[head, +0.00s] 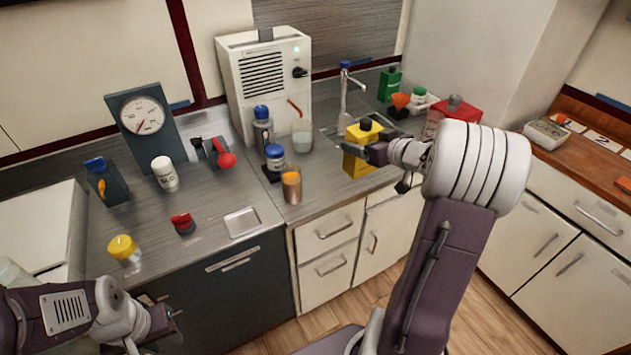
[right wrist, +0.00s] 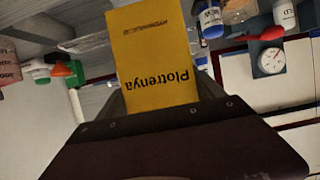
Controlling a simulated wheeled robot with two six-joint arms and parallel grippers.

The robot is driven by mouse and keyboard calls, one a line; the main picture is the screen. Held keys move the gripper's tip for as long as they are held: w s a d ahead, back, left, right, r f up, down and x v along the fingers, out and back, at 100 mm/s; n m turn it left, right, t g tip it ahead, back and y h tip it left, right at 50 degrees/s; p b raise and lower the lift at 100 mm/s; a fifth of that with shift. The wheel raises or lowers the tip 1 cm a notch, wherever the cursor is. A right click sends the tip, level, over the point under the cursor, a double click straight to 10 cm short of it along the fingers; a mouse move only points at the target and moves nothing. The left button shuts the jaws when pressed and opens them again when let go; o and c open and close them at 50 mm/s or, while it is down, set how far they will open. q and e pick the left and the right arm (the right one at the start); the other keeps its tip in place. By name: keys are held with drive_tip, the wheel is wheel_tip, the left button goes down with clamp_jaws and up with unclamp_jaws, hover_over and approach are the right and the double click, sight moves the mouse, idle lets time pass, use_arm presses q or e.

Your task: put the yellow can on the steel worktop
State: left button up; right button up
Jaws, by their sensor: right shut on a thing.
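The yellow can (head: 359,162), a boxy yellow container with a black cap, is in my right gripper (head: 375,150). In the right wrist view the can (right wrist: 155,60) fills the space between the jaws, its dark label lettering upside down. My left gripper (head: 170,325) is low at the left, in front of the dark appliance front, apart from everything. Its jaw gap is unclear.
A red container (head: 458,110) and green bottle (head: 389,84) are at the back right. Bare steel surrounds the small tray (head: 242,223).

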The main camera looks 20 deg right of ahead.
drive_tip(key=w+a+f+b, duration=0.2)
drive_tip(key=w+f+b, duration=0.2)
drive_tip(key=w+f, duration=0.6)
drive_tip(key=shift+x, duration=0.8)
drive_tip(key=shift+a+f, duration=0.1)
drive_tip(key=shift+s+f, duration=0.1)
drive_tip(key=shift+f, duration=0.05)
drive_tip(key=o, duration=2.1)
drive_tip(key=shift+f, duration=0.1)
